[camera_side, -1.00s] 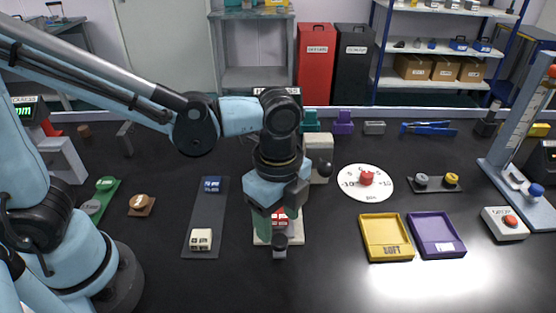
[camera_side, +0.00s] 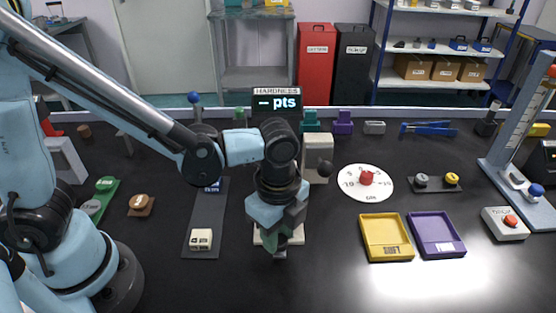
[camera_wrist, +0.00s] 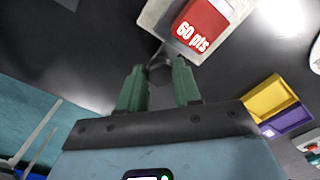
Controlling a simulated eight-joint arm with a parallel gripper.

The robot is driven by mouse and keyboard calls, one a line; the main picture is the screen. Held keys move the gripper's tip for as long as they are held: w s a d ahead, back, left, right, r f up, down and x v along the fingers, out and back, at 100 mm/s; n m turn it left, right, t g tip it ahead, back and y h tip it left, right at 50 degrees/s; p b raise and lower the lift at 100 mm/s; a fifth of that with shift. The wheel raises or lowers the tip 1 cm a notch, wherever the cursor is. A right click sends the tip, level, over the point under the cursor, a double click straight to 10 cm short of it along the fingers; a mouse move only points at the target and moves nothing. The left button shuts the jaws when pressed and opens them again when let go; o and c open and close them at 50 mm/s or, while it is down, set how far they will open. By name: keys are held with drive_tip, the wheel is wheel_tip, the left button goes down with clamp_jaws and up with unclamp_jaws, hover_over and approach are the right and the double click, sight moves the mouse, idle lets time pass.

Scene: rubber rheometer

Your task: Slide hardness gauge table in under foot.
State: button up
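The hardness gauge has a display (camera_side: 277,102) reading "- pts" and a pale body (camera_side: 317,158) with a dark ball at its side. In the wrist view, a red block labelled "60 pts" (camera_wrist: 198,28) sits on the pale sliding table (camera_wrist: 155,14); in the side view my gripper largely covers this table (camera_side: 298,236). A dark knob (camera_wrist: 160,70) projects from the table's front. My gripper (camera_wrist: 160,80) points down with its green fingers apart, one on each side of the knob. It also shows in the side view (camera_side: 280,244). Contact with the knob cannot be made out. The foot is hidden.
A dark strip (camera_side: 207,225) with a white block is left of my gripper. A round white dial (camera_side: 364,183), a yellow tray (camera_side: 386,237) and a purple tray (camera_side: 436,235) are to the right. A red-button box (camera_side: 505,223) stands far right. The front bench is clear.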

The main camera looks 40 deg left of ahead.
clamp_jaws()
drive_tip(key=w+a, duration=0.5)
drive_tip(key=shift+w+a, duration=0.2)
drive_tip(key=shift+w, duration=0.05)
drive_tip(key=o, duration=0.6)
unclamp_jaws()
wheel_tip(320, 180, up, 12)
drive_tip(key=shift+r, duration=0.1)
idle(0.3)
